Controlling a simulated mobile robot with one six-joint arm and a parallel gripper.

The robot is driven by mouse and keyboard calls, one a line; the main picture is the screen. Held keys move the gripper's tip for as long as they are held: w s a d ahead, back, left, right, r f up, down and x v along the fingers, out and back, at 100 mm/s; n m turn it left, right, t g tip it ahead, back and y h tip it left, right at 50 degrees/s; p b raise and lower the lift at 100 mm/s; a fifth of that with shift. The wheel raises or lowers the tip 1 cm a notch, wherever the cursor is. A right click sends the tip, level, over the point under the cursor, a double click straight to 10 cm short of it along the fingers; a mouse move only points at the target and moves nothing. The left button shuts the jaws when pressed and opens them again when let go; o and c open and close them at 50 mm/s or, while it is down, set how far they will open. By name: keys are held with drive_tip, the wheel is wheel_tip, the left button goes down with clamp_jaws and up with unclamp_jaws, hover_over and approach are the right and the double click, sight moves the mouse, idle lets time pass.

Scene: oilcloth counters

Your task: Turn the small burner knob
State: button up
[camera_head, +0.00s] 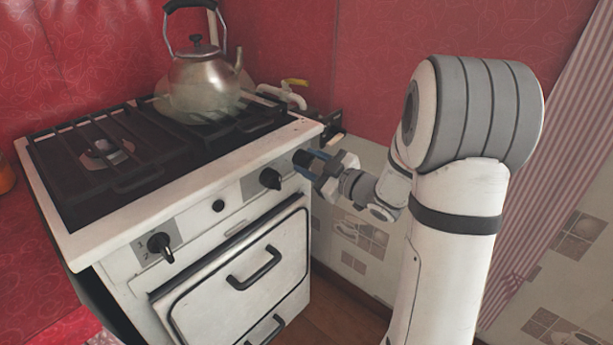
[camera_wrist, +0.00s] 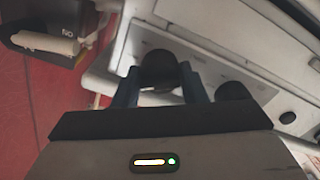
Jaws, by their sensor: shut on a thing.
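The white stove (camera_head: 205,240) has black knobs along its front panel. My gripper (camera_head: 312,163) is at the panel's right end, its dark blue fingers shut on the rightmost black knob (camera_head: 301,157). In the wrist view this round knob (camera_wrist: 160,70) sits between the two fingers, one on each side of it. Another black knob (camera_head: 270,178) is just to the left, clear of the fingers; it also shows in the wrist view (camera_wrist: 232,91). A further black knob (camera_head: 160,245) is at the left end, beside printed numbers. The held knob's marking is hidden.
A metal kettle (camera_head: 203,88) stands on the back right of the black grates (camera_head: 100,160). A small black button (camera_head: 218,206) is mid-panel. An oven door with a black handle (camera_head: 255,268) is below. A yellow-handled pipe valve (camera_head: 290,88) is behind, by the red wall.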

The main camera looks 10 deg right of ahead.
drive_tip(key=n+b, duration=0.2)
drive_tip(key=b, duration=0.1)
drive_tip(key=n+b, duration=0.2)
drive_tip(key=n, duration=0.1)
drive_tip(key=f+n+b, duration=0.1)
drive_tip(key=n+b, duration=0.1)
drive_tip(key=b, duration=0.1)
drive_tip(key=shift+b, duration=0.3)
drive_tip(key=n+b, duration=0.2)
drive_tip(key=shift+r+n, duration=0.15)
drive_tip(key=shift+n, duration=0.25)
drive_tip(key=shift+r+n+b, duration=0.2)
drive_tip(key=shift+n+b, duration=0.45)
drive_tip(key=shift+n, duration=0.65)
drive_tip(key=o, duration=0.9)
drive_tip(key=shift+r, duration=0.15)
drive_tip(key=shift+o, duration=0.4)
drive_tip(key=shift+r, duration=0.1)
drive_tip(key=shift+d, duration=0.1)
